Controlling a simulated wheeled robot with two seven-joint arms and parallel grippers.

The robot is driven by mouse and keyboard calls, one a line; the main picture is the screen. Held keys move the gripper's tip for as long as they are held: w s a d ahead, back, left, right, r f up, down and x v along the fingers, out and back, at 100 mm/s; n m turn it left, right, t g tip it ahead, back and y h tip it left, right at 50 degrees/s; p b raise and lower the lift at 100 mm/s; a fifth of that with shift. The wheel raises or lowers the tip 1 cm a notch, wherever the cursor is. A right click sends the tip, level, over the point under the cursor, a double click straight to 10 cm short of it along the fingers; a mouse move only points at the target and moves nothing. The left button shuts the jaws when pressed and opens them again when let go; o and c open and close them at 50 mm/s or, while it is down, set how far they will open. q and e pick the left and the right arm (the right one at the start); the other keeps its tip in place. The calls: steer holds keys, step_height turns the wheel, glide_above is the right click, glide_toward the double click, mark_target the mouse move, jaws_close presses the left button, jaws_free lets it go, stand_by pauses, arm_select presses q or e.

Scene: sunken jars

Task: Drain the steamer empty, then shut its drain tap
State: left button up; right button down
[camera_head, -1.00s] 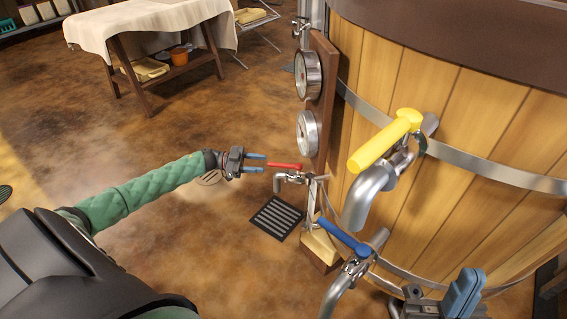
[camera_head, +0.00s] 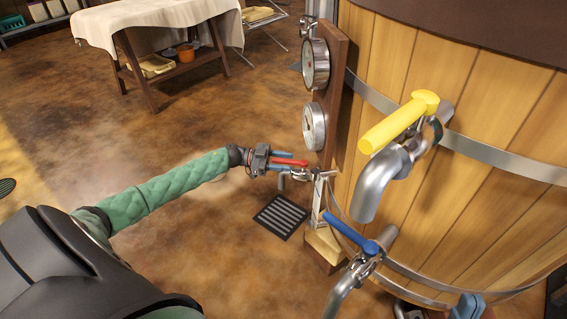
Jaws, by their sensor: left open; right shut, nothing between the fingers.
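The wooden steamer vat (camera_head: 440,120) with metal hoops fills the right side. Three taps show on or beside it: one with a yellow lever (camera_head: 400,121), a lower one with a blue lever (camera_head: 352,236), and a small one with a red lever (camera_head: 290,162) beside the gauge board. No liquid is seen running from the spouts; the steamer's inside is hidden. My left gripper (camera_head: 287,162) is open, its blue fingers around the red lever; contact cannot be told. My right gripper (camera_head: 468,306) is shut and empty at the bottom edge, partly cut off, below the vat's lower hoop.
A dark floor grate (camera_head: 281,216) lies below the red-lever tap. Two round gauges (camera_head: 316,64) are on a wooden board (camera_head: 331,95) beside the vat. A cloth-covered table (camera_head: 150,25) stands at the back left. The brown floor (camera_head: 190,120) between is clear.

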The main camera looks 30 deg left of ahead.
arm_select(q)
jaws_close()
